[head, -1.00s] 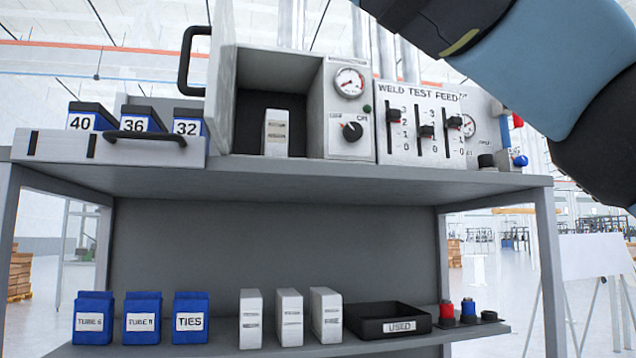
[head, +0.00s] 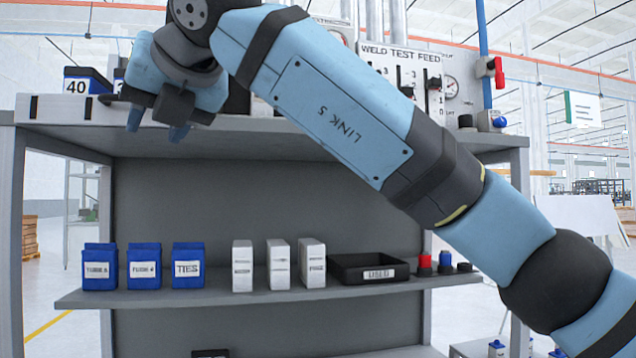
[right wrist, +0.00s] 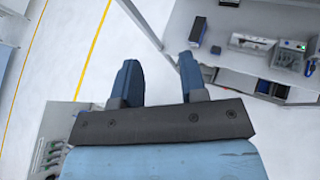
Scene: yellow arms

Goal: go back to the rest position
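My right arm crosses the head view from the lower right to the upper left. My right gripper (head: 156,128) hangs fingers down in front of the left part of the bench's upper shelf. In the right wrist view its two blue fingers (right wrist: 160,80) stand apart with only floor between them, so it is open and empty. My left gripper shows in neither view.
A grey bench (head: 165,145) stands ahead. Its lower shelf holds blue boxes (head: 188,265), white boxes (head: 278,264) and a black tray (head: 345,280) marked USED. The weld test feed panel (head: 425,65) on top is partly hidden by my arm.

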